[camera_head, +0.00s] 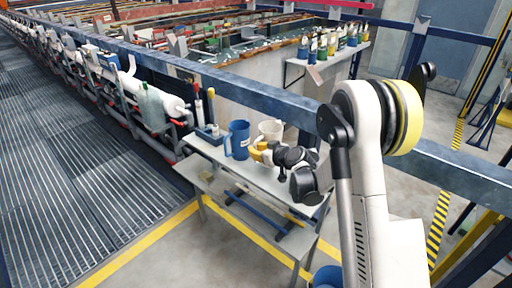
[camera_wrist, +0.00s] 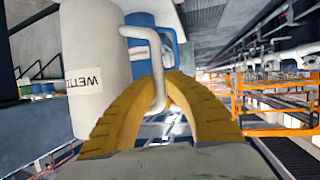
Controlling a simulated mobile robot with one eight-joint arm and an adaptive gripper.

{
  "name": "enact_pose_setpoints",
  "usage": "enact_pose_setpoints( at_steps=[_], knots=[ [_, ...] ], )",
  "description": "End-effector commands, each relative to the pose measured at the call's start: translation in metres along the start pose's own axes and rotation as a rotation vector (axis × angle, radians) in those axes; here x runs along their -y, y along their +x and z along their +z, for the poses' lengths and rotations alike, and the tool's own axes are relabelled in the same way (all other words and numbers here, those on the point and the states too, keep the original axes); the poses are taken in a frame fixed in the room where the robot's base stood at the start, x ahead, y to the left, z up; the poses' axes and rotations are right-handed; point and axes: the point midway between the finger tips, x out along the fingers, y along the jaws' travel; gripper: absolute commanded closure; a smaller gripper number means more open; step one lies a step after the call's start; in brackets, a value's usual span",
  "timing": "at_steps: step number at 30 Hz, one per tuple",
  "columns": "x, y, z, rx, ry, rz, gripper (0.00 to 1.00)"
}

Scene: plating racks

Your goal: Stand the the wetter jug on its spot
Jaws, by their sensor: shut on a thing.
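The wetter jug is white with a label reading "WETT…", upside down in the wrist view (camera_wrist: 88,48); part of it also shows in the head view (camera_head: 271,128). My gripper (camera_head: 258,152) has yellow fingers, which close around the jug's handle in the wrist view (camera_wrist: 162,88). The jug is over the far right part of a small grey table (camera_head: 208,152). My gripper hides its base, so I cannot tell whether it touches the tabletop. I cannot make out a marked spot.
A blue jug (camera_head: 238,140) with a label stands just left of the white jug. A small blue holder (camera_head: 209,134) with upright tools is at the table's left end. A blue rail (camera_head: 255,92) runs behind. Several bottles (camera_head: 330,45) stand on a farther table.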

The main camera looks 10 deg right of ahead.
Motion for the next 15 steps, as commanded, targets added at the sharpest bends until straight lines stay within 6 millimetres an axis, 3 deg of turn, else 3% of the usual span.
enact_pose_setpoints(
  at_steps=[9,15],
  knots=[
    [0.0,-0.001,0.001,-0.002,-0.012,0.001,1.0],
    [0.001,0.006,0.016,-0.002,-0.013,0.001,1.0]
  ],
)
